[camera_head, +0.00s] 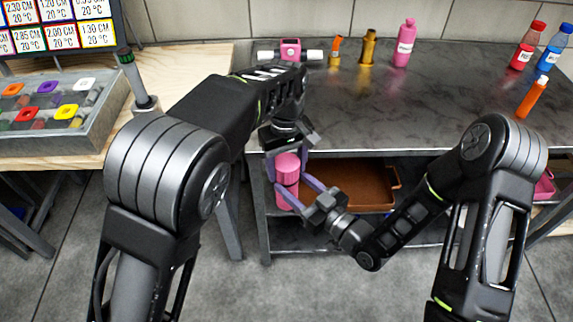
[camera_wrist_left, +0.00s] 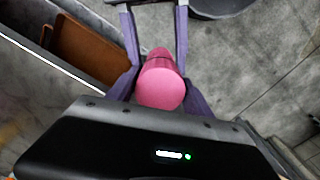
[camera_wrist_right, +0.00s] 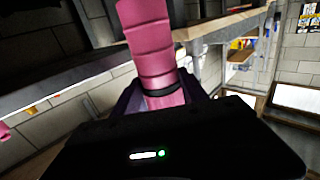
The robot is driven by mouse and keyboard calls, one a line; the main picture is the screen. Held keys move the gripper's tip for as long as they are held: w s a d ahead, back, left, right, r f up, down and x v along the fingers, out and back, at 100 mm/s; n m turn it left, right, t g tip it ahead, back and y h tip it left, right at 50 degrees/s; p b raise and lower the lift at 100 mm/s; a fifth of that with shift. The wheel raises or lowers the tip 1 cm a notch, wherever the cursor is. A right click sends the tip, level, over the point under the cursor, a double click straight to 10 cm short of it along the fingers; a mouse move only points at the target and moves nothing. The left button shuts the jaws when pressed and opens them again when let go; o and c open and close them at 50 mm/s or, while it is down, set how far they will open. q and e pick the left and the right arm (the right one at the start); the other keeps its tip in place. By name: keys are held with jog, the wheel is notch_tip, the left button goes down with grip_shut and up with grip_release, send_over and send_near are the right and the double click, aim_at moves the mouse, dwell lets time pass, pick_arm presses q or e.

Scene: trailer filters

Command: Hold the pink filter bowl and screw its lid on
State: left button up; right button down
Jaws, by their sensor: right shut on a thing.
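The pink filter bowl (camera_head: 285,194) is upright in the air before the table's front edge, with a pink upper piece, seemingly its lid (camera_head: 287,165), in line on top. My right gripper (camera_head: 291,192) reaches in from the right and is shut on the bowl. My left gripper (camera_head: 288,160) points down from above, its purple fingers on either side of the upper piece; I cannot tell whether they press on it. In the left wrist view the pink top (camera_wrist_left: 160,88) lies between the fingers. The right wrist view shows ridged pink sides (camera_wrist_right: 150,45) and a dark ring; the lid's seating is unclear.
On the dark metal table (camera_head: 430,100) stand a pink-and-white filter housing (camera_head: 290,50), a pink bottle (camera_head: 404,43), brass and orange pieces, and red and blue bottles at the right. A brown tray (camera_head: 350,185) sits on the shelf below, behind the grippers.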

pick_arm(q)
jog(key=c, duration=1.1)
jog(key=m, duration=0.8)
jog(key=o, duration=1.6)
notch_tip(320, 180, up, 8)
jog(key=shift+f, duration=0.25)
